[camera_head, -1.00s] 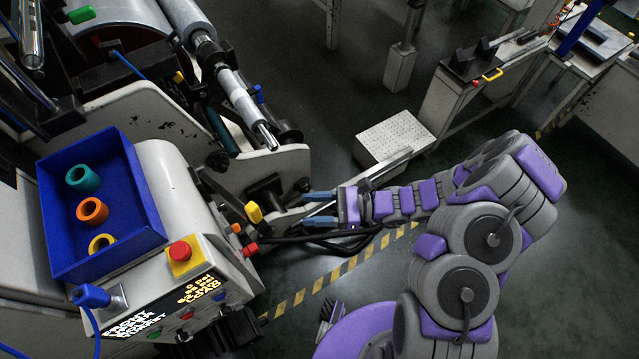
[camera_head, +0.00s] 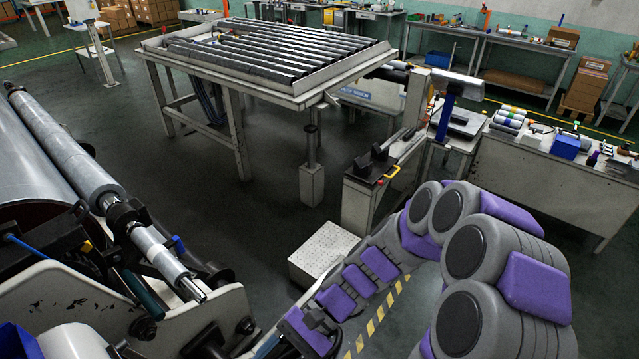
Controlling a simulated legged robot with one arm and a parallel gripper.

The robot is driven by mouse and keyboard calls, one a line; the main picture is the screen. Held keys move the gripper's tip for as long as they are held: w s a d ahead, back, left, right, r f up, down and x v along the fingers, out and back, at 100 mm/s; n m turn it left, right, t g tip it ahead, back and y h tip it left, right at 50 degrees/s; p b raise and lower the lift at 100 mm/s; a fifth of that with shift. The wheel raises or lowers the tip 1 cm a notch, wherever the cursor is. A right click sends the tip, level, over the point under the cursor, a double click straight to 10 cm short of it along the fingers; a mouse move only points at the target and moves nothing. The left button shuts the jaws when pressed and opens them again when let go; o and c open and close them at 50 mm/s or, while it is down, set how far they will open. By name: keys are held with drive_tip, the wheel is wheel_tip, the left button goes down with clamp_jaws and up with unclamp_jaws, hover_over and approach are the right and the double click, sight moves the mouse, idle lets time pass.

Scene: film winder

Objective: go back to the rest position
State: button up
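My gripper (camera_head: 268,346) is at the bottom edge of the head view, at the end of my grey and purple arm. It hangs to the right of the film winder's white side frame (camera_head: 215,318). Its fingers are partly cut off by the picture's edge, so their opening is unclear. I see nothing held in it. My arm is bent, with its large joints at the lower right and the forearm reaching down to the left.
The winder's rollers (camera_head: 65,150) fill the left. A white step block (camera_head: 322,252) stands just beyond my forearm. A roller table (camera_head: 290,98) stands behind, and a bench with rolls (camera_head: 540,160) is at right.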

drive_tip(key=s+d+r+n+t+h, duration=0.1)
drive_tip(key=s+d+r+t+h, duration=0.1)
drive_tip(key=d, duration=0.5)
drive_tip(key=s+d+r+n+t+h, duration=0.1)
drive_tip(key=s+d+r+t+h, duration=0.2)
drive_tip(key=d, duration=0.5)
drive_tip(key=s+d+r+n+t+h, duration=0.2)
drive_tip(key=s+d+r+h, duration=0.1)
drive_tip(key=d+h, duration=0.2)
drive_tip(key=shift+s+d+r+t, duration=0.15)
drive_tip(key=shift+s+d+t, duration=0.25)
drive_tip(key=shift+d, duration=0.8)
drive_tip(key=shift+c, duration=0.4)
